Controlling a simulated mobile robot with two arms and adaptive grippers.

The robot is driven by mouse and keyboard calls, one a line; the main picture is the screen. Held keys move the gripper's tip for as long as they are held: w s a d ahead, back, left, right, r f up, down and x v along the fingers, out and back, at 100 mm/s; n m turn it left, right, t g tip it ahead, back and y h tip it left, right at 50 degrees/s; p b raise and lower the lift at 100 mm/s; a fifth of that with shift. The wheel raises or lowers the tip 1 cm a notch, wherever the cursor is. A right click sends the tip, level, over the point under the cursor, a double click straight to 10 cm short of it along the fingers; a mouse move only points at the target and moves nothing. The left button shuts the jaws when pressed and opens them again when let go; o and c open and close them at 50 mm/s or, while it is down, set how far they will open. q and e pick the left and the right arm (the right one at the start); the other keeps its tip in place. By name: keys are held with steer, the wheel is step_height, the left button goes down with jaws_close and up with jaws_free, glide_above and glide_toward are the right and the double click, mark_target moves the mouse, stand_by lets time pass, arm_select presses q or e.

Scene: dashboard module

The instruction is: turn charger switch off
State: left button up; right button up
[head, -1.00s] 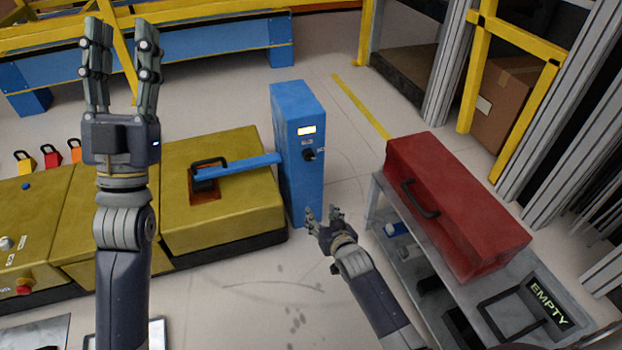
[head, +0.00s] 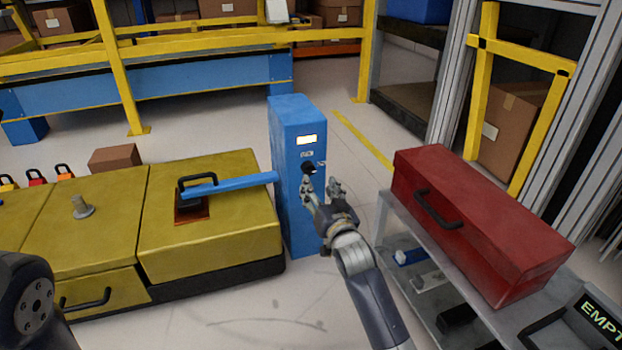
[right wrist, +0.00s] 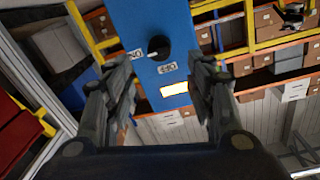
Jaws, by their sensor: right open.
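The blue charger box (head: 296,125) stands upright in the middle of the head view, with a lit display and a black rotary switch (head: 309,168) on its front. In the right wrist view the switch (right wrist: 158,47) sits between two small labels, seen upside down. Its white mark points toward the side label (right wrist: 134,55), which seems to read ON; the other label (right wrist: 167,68) seems to read OFF. My right gripper (head: 321,187) is open and empty just in front of and below the switch, fingers either side of it in the wrist view. My left gripper is out of view.
A yellow machine (head: 215,235) with a blue bar (head: 230,185) reaching to the charger stands at left. A red toolbox (head: 475,215) on a grey cart (head: 395,220) stands close to the right of my right arm. The floor between them is clear.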

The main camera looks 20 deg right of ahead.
mark_target(310, 170)
steer(key=w+b, duration=0.4)
steer(key=w, duration=0.3)
steer(key=shift+f, duration=0.15)
steer(key=shift+w+b, duration=0.4)
steer(key=shift+w, duration=0.15)
steer(key=shift+c, duration=0.2)
steer(key=c, duration=1)
